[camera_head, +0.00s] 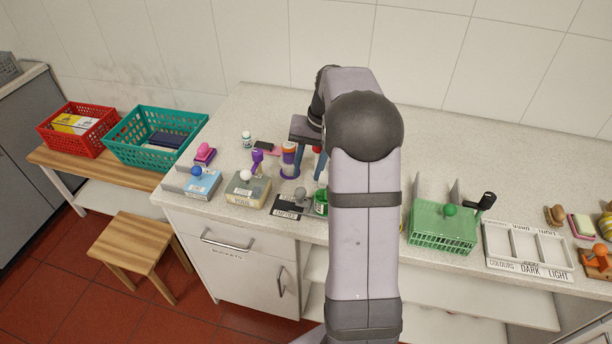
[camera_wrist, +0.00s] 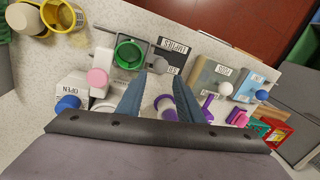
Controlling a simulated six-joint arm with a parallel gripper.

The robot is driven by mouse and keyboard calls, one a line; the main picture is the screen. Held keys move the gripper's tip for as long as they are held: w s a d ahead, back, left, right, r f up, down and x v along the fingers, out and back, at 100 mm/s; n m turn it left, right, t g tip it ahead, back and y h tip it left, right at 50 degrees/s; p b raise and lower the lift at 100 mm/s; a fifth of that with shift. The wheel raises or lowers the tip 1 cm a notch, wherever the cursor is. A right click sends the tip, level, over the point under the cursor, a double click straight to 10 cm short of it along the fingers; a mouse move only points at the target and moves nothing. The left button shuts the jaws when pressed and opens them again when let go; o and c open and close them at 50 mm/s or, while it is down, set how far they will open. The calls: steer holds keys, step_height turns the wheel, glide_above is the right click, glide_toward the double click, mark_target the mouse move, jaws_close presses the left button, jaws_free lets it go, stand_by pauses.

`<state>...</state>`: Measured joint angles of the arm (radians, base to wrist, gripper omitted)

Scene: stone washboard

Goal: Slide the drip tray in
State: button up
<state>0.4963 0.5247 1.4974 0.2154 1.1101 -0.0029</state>
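No part is marked clearly as the drip tray, so I cannot tell which it is. A grey knob (camera_head: 300,194) stands by a dark labelled piece (camera_head: 289,208) at the counter's front.
A block with a white knob (camera_head: 246,190) and a blue-knobbed block (camera_head: 203,186) stand left. A purple-handled item (camera_head: 257,160) is close to the can. A green basket (camera_head: 440,233) and white sorting tray (camera_head: 528,247) are right. My arm hides the counter's middle.

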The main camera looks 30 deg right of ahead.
mark_target(300, 188)
steer(key=shift+o, duration=0.4)
steer(key=shift+r, duration=0.1)
steer(key=shift+o, duration=1)
steer(key=shift+a, duration=0.25)
steer(key=f, duration=0.1)
steer(key=a+p, duration=0.1)
steer(key=f, duration=0.1)
steer(key=shift+w+a+f+g, duration=0.15)
steer(key=shift+w+f+g, duration=0.2)
steer(key=shift+g, duration=0.05)
steer(key=shift+w+d+r+n+g+p, duration=0.15)
steer(key=shift+w+d+r+n+g, duration=0.2)
steer(key=shift+n, duration=1.9)
steer(key=shift+w+d+r+n+g+p, duration=0.15)
steer(key=shift+r+n, duration=0.35)
steer(key=shift+n, duration=1.8)
steer(key=shift+w+d+r+n+g+p, duration=0.15)
steer(key=shift+d+r+n+g, duration=0.2)
steer(key=shift+n, duration=1.9)
steer(key=shift+a, duration=0.1)
steer(key=shift+s+a+f+p, duration=0.15)
steer(key=shift+f+p, duration=0.3)
steer(key=shift+f, duration=0.75)
steer(key=shift+s+a+f+p, duration=0.1)
steer(key=shift+a+f+p, duration=0.25)
steer(key=shift+f, duration=0.8)
steer(key=shift+s+a+f+p, duration=0.1)
steer(key=shift+f+p, duration=0.4)
steer(key=shift+f, duration=0.7)
